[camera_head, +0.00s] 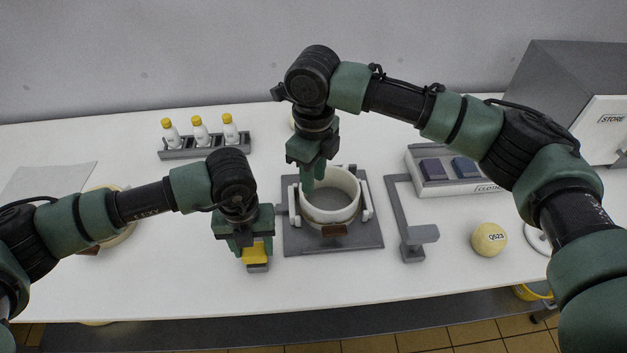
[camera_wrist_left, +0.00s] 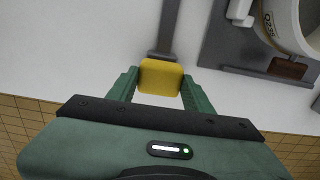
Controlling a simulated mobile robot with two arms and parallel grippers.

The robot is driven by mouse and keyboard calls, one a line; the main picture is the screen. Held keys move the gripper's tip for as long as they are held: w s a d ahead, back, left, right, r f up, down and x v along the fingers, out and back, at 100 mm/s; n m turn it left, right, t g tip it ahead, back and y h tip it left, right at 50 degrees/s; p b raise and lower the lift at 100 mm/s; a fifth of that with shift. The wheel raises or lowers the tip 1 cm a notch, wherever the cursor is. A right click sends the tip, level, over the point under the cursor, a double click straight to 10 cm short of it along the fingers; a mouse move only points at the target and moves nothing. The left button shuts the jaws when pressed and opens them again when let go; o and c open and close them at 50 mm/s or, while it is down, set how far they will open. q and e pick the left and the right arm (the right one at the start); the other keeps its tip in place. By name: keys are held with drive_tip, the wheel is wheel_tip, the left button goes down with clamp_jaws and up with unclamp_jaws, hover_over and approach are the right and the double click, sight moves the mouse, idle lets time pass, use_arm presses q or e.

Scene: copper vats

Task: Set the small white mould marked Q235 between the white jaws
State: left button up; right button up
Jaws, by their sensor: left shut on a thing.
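The small white mould (camera_head: 345,213), a ring with a brown tab at its front, stands upright on a grey base plate (camera_head: 363,238), between white jaws (camera_head: 366,199). Its marking, which appears to read Q235, shows upside down in the left wrist view (camera_wrist_left: 268,22). My right gripper (camera_head: 312,180) points down at the mould's back left rim, with a finger inside the ring; its grip is unclear. My left gripper (camera_head: 250,252) is shut on a yellow block (camera_wrist_left: 160,77), left of the plate. A grey bar (camera_wrist_left: 165,30) runs from the block.
A yellow ball marked Q523 (camera_head: 489,239) lies at the right, beside a grey bracket (camera_head: 410,238). A tray with blue blocks (camera_head: 465,188) and a grey store box (camera_head: 570,90) stand behind. Bottles in a rack (camera_head: 205,151) stand at the back left. A pale round thing is partly hidden behind my left arm.

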use_arm(q)
drive_tip(key=shift+s+f, duration=0.15)
use_arm(e)
drive_tip(key=shift+r, duration=2.9)
use_arm(q)
drive_tip(key=shift+r, duration=0.2)
use_arm(e)
drive_tip(key=shift+r, duration=0.1)
use_arm(q)
drive_tip(key=shift+r+p, duration=0.5)
drive_tip(key=shift+r, duration=0.25)
use_arm(e)
drive_tip(key=shift+r, duration=0.35)
use_arm(q)
drive_tip(key=shift+r, duration=0.1)
drive_tip(key=o, duration=1.5)
drive_tip(key=shift+c, duration=0.2)
drive_tip(key=shift+r, duration=0.15)
